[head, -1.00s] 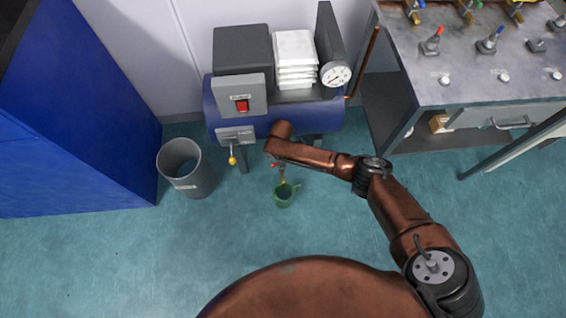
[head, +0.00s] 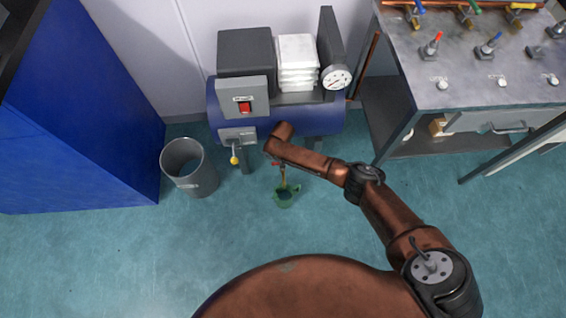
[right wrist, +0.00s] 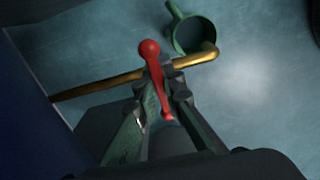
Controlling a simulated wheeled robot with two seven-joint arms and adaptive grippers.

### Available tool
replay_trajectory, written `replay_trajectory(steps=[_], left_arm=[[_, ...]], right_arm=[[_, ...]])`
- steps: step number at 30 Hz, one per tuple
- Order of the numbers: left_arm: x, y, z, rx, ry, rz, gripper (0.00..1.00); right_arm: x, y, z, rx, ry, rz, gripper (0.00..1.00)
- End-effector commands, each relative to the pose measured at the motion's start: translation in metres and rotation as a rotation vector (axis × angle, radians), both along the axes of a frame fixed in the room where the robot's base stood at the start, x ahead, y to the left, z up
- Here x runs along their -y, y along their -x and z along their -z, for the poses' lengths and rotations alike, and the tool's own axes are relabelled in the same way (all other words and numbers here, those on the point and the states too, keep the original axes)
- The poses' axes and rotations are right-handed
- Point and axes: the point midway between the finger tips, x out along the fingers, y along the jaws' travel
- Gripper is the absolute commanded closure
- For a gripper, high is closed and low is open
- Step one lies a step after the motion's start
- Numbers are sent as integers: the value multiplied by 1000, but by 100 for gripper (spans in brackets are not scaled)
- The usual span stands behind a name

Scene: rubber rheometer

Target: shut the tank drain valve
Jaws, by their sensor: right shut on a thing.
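The drain valve has a red lever (right wrist: 157,80) with a ball end, on a brass pipe (right wrist: 95,86). In the right wrist view the lever lies across the pipe. My right gripper (right wrist: 163,85) is shut on the red lever, with its dark fingers on either side. In the head view a bit of the red lever (head: 277,163) shows under my arm, and my forearm hides most of the gripper. The pipe's bent end is over a green jug (right wrist: 194,34) on the floor, which also shows in the head view (head: 285,197). The blue tank (head: 312,122) is behind. My left gripper is not in view.
A grey bin (head: 185,168) stands left of the tank, near a blue cabinet (head: 85,110). A yellow-knobbed lever (head: 234,158) hangs at the tank's front. A metal bench (head: 470,75) with several small valves stands right. The floor in front is clear.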

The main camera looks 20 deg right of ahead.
Motion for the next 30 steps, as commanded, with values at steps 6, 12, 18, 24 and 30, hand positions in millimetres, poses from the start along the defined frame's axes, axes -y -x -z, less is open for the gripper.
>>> replay_trajectory(steps=[6, 12, 18, 24, 30], left_arm=[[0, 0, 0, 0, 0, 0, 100], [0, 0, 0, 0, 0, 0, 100], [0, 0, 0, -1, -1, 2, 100], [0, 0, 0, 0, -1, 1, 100], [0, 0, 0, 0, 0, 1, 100]], right_arm=[[0, 2, 1, -4, 1, -1, 79], [0, 1, 1, -2, 0, -1, 74], [0, 0, -2, -1, 0, -1, 74], [0, 0, -25, 2, -2, -1, 74], [1, 0, -68, 1, -1, -2, 74]])
